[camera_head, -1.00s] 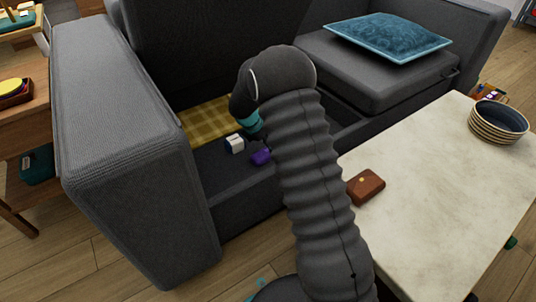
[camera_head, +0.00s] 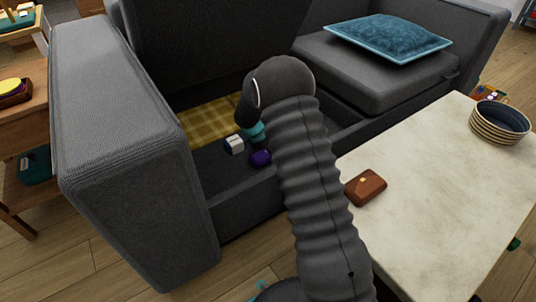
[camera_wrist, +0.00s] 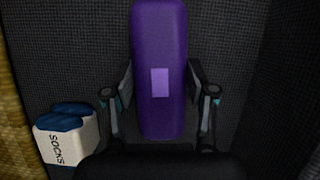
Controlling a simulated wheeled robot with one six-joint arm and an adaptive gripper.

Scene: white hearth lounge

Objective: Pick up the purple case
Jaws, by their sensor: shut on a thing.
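The purple case (camera_wrist: 157,110) is a rounded, elongated case with a lighter purple square patch on it. It stands lengthwise between the two fingers of my gripper (camera_wrist: 160,95) in the wrist view, and the fingers are shut on its sides. In the head view the purple case (camera_head: 260,158) shows inside the open storage space of the grey sofa, beside my arm. I cannot tell whether the case touches the compartment floor.
A white box marked SOCKS (camera_wrist: 68,136) with dark blue contents lies left of the case, also in the head view (camera_head: 234,145). A yellow checked cloth (camera_head: 215,122) lies behind it. The sofa's front wall (camera_head: 247,205) and left armrest (camera_head: 115,130) bound the space. A pale table (camera_head: 440,190) stands right.

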